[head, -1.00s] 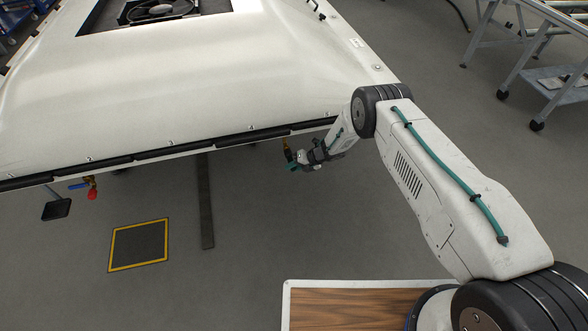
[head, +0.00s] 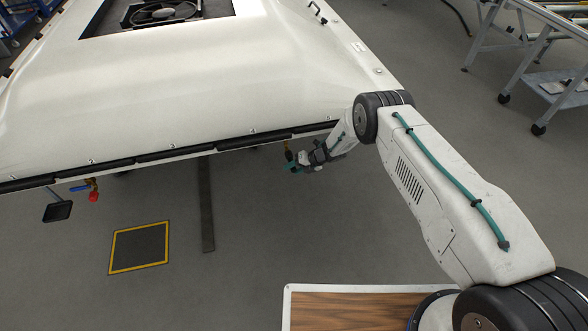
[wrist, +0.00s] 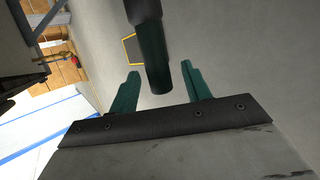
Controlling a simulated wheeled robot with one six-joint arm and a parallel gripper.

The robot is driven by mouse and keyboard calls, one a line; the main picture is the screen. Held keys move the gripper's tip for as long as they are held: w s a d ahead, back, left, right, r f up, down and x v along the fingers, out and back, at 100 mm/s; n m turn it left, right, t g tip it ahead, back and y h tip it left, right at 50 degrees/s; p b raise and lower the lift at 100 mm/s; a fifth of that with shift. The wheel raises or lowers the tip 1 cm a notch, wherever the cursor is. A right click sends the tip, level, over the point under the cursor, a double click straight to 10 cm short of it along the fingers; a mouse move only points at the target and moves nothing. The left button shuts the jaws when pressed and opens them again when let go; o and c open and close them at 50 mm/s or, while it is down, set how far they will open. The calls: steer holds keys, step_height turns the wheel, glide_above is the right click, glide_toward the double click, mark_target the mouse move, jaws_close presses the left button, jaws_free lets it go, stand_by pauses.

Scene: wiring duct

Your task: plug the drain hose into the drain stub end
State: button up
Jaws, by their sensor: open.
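My gripper (head: 294,166) is at the end of my outstretched arm in the head view, just below the front edge of the white housing. In the wrist view its two green fingers (wrist: 160,70) stand apart. A dark tube (wrist: 152,50), black above and dark green at its lower end, comes down from the top of that view into the space between the fingers. A gap shows on each side of it. I cannot tell whether it is the drain hose, the drain stub or both joined. A small brass-coloured fitting (head: 288,150) hangs beside the gripper in the head view.
The large white housing (head: 200,90) fills the upper left, with a black strip along its front edge. A valve with a blue handle and red cap (head: 92,190) hangs below it at left. Grey floor below is mostly open. A wheeled metal trolley (head: 545,85) stands at right.

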steer(key=s+d+r, duration=0.2)
steer(key=d+r, duration=0.1)
steer(key=d, duration=1.2)
steer(key=shift+d+r, duration=0.1)
